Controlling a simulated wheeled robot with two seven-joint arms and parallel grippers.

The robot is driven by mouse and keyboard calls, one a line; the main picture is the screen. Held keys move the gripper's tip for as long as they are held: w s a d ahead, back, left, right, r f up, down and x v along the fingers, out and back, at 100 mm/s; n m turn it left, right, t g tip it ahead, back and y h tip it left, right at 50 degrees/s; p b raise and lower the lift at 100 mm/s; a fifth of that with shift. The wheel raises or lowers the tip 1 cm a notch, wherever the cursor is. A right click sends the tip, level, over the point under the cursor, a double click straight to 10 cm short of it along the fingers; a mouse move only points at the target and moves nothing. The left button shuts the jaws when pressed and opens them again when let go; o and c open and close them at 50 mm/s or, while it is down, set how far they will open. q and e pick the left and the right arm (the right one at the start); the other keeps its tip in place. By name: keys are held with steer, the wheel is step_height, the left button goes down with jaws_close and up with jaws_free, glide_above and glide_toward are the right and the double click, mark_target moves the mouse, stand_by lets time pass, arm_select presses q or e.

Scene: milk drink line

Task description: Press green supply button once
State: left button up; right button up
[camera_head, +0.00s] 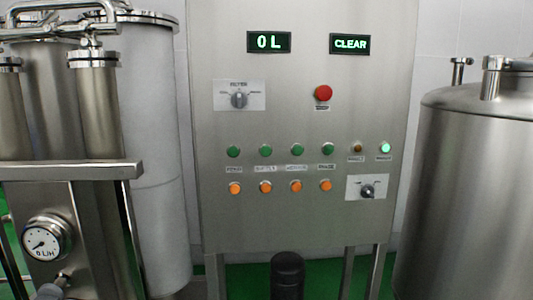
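A steel control panel (305,55) stands in front of me. A row of green buttons runs across its middle: one at the far left (233,151), then a second (265,150), a third (299,150) and a fourth (327,150). The small labels under them are too blurred to tell which one is the supply button. A brightly lit green lamp (385,148) is at the row's right end, beside a dim amber one (357,149). The displays read "0 L" (269,42) and "CLEAR" (350,44). Neither of my grippers is in view.
Orange buttons (235,188) sit below the green row. A red button (323,93) and two rotary knobs, upper (239,100) and lower (368,191), are also on the panel. Steel tanks stand left (150,130) and right (475,180). The panel's front is unobstructed.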

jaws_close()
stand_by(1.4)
